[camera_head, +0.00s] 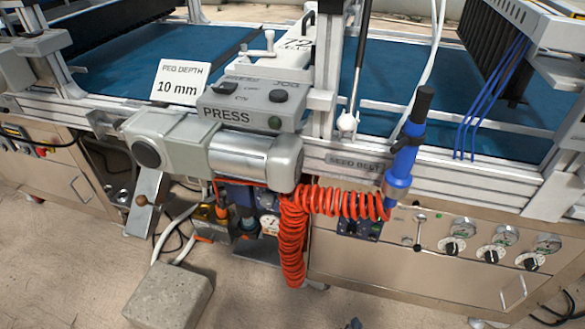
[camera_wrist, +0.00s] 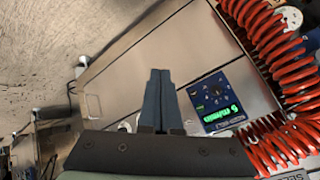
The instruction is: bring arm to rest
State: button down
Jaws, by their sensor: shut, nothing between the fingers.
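My gripper (camera_wrist: 160,74) shows in the wrist view, with its two dark fingers closed together and nothing between them. It is in front of the pale cabinet of the seeder (camera_wrist: 150,75), near a blue control box with a green display (camera_wrist: 215,102). I cannot make out my arm clearly in the head view; a small dark shape at the bottom edge cannot be identified.
A red coiled hose (camera_head: 293,235) hangs from the frame and shows close right in the wrist view (camera_wrist: 275,45). The grey press unit (camera_head: 215,145) juts out towards me. A concrete block (camera_head: 168,297) stands on the floor. Blue belts (camera_head: 150,60) lie behind the rail.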

jog(key=w+r+n+t, duration=0.25)
jog(key=w+r, duration=0.25)
jog(key=r, duration=0.6)
jog(key=w+r+n+t, duration=0.1)
jog(key=w+r+t, duration=0.35)
jog(key=r, duration=0.75)
jog(key=w+a+r+n+t, duration=0.2)
jog(key=r, duration=0.7)
jog(key=w+a+r+n+t, duration=0.1)
jog(key=a+r, duration=0.2)
jog(key=r, duration=0.7)
jog(key=s+a+r+n+t+y+p, duration=0.1)
jog(key=s+a+r+n+t, duration=0.3)
jog(key=r, duration=0.6)
jog(key=s+a+r+t+y+p, duration=0.1)
jog(key=s+a+r+t, duration=0.1)
jog(key=s+r, duration=0.65)
jog(key=s+a+r+n+t+y+p, duration=0.1)
jog(key=s+a+r+t, duration=0.2)
jog(key=r, duration=1)
notch_tip(320, 180, up, 29)
jog(key=p, duration=2.9)
jog(key=shift+w+d, duration=0.25)
jog(key=shift+w, duration=0.1)
